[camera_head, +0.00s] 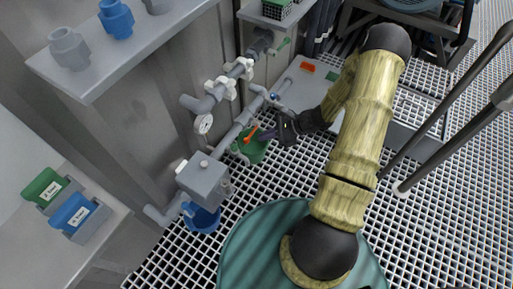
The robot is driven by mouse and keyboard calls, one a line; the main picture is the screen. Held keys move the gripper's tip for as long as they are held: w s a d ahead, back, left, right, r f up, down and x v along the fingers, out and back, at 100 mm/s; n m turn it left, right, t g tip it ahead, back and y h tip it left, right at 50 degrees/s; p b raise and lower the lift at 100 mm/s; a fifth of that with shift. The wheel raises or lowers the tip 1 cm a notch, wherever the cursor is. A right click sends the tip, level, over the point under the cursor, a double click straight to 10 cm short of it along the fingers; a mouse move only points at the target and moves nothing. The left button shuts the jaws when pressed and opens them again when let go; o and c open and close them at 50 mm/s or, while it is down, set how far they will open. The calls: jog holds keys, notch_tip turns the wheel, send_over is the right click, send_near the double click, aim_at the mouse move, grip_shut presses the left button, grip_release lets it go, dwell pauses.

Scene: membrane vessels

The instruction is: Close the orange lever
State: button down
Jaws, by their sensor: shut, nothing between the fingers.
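The orange lever (251,136) is a small slanted handle on the grey pipe run, in the middle of the view above a green container. My gripper (264,135) is dark and reaches in from the right, with its fingertips just right of the lever. It is shut and empty. I cannot tell whether the fingertips touch the lever. The lever's valve body is small and partly hidden, so its exact angle to the pipe is unclear.
A blue bucket (203,217) stands below. Grated floor (290,175) lies open to the right. Dark rails cross the far right.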

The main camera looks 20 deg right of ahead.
aim_at(252, 133)
jog(key=w+d+f+m+t+b, duration=0.1)
jog(key=d+f+m+t+b, duration=0.1)
jog(key=f, duration=0.4)
jog(key=w+d+f+m+t+b, duration=0.2)
jog(key=f+m+b, duration=0.1)
jog(key=f+b, duration=0.2)
jog(key=w+d+f+m+t+b, duration=0.2)
jog(key=f+m+b, duration=0.1)
jog(key=f, duration=0.5)
jog(key=shift+d+f+t+h, duration=0.2)
jog(key=shift+f+t+h, duration=0.15)
jog(key=shift+t+h, duration=0.05)
jog(key=shift+a+b, duration=0.1)
jog(key=shift+b, duration=0.25)
jog(key=b+x, duration=0.6)
jog(key=x, duration=0.4)
notch_tip(252, 133, up, 4)
jog(key=shift+s+b, duration=0.1)
jog(key=shift+b, duration=0.85)
jog(key=shift+r+p, duration=0.15)
jog(key=shift+p, duration=0.25)
